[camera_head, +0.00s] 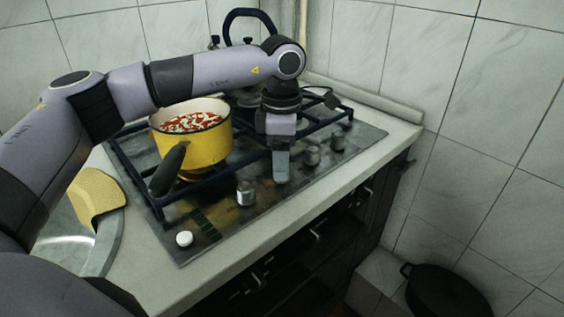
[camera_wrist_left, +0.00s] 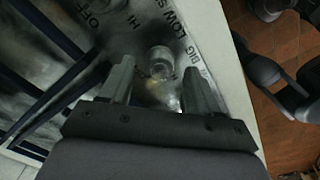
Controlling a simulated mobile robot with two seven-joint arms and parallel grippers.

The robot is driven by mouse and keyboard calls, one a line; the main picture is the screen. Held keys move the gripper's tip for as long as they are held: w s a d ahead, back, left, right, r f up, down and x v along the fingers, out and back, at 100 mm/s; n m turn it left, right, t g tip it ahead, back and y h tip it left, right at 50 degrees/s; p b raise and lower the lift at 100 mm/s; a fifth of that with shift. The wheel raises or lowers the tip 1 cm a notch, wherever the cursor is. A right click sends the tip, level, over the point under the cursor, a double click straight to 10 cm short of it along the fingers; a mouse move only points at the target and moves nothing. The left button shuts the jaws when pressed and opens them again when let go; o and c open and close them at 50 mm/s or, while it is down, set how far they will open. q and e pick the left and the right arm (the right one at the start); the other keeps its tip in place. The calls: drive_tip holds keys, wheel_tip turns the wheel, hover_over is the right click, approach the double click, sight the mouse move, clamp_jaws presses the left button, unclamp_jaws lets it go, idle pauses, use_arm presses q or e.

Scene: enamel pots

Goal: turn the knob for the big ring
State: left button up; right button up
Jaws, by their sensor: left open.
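My left gripper (camera_head: 281,179) points down over the front strip of the cooktop (camera_head: 215,222). In the left wrist view, its fingers (camera_wrist_left: 158,66) are open, with a round metal knob (camera_wrist_left: 160,57) between or just beyond the tips. I cannot tell whether they touch it. Printed words including "BIG", "LOW" and "HI" show near that knob. In the head view the gripper hides this spot. Other metal knobs show there: one on the left (camera_head: 245,192) and two on the right (camera_head: 312,154) (camera_head: 338,141). My right gripper is not in view.
A yellow pot (camera_head: 205,148) with red and white contents stands on the left of the black grate, its dark handle (camera_head: 168,168) toward the front. A dark-handled kettle (camera_head: 245,15) is behind my arm. A white round piece (camera_head: 184,239) is at the front left corner. A black pot (camera_head: 445,292) is on the floor.

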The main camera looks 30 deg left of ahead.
use_arm(q)
drive_tip(key=shift+f, duration=0.6)
drive_tip(key=shift+c, duration=0.3)
